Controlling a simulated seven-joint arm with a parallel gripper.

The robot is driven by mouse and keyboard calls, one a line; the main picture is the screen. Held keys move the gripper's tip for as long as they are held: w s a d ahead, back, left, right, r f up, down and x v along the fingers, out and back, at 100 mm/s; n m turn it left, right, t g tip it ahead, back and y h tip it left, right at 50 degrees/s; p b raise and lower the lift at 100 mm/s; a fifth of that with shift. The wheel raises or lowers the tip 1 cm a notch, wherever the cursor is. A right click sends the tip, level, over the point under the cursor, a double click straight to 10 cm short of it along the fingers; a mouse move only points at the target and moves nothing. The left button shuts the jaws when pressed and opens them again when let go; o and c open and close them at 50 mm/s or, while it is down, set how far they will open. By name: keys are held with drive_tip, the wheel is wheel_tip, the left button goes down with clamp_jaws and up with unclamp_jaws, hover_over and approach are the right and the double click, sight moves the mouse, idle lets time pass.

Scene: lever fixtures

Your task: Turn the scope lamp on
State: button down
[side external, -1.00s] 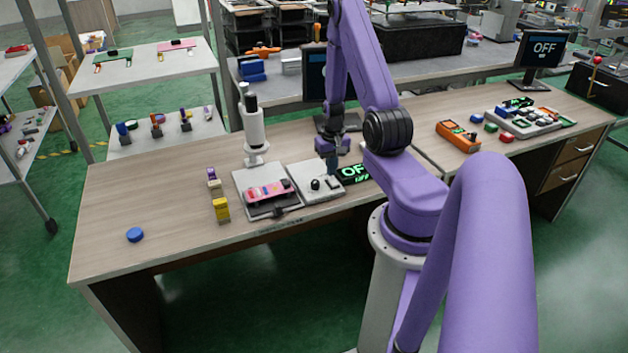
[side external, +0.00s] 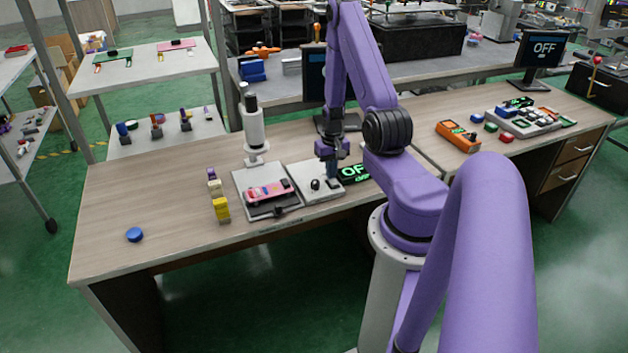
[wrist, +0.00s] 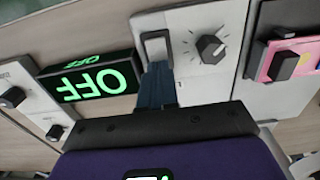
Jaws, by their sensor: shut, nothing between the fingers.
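The scope (side external: 254,130) stands on the bench with a pink slide-like piece (side external: 268,190) on its dark stage. To its right lies a pale control panel (side external: 306,170) with a black round knob (side external: 315,184); the knob also shows in the wrist view (wrist: 211,48). A rocker switch (wrist: 155,46) in a dark frame sits beside the knob. The display (side external: 354,173) reads OFF in green, also in the wrist view (wrist: 90,82). My gripper (side external: 332,176) is shut and empty, pointing down over the panel. Its fingertips (wrist: 156,72) are at the rocker's near edge; contact is unclear.
Yellow and purple blocks (side external: 219,205) stand left of the scope, and a blue disc (side external: 135,235) lies farther left. An orange box (side external: 457,136) and a panel with several buttons (side external: 524,120) are at the right. A monitor (side external: 542,49) there also reads OFF. The bench's left part is mostly clear.

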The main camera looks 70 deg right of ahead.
drive_tip(key=shift+r, duration=3.4)
drive_tip(key=w+a+r+n, duration=0.4)
drive_tip(key=a+r+n, duration=0.1)
drive_tip(key=a, duration=0.6)
drive_tip(key=w+a+r+n, duration=0.3)
drive_tip(key=a+r+n, duration=0.2)
drive_tip(key=a, duration=0.7)
drive_tip(key=s+a+r+n, duration=0.4)
drive_tip(key=s+a, duration=0.3)
drive_tip(key=s, duration=0.2)
drive_tip(key=s+a+r+n, duration=0.4)
drive_tip(key=s+a+n, duration=0.3)
drive_tip(key=s, duration=0.1)
drive_tip(key=shift+s+r+n, duration=0.25)
drive_tip(key=shift+s+n, duration=0.05)
drive_tip(key=shift+s, duration=0.05)
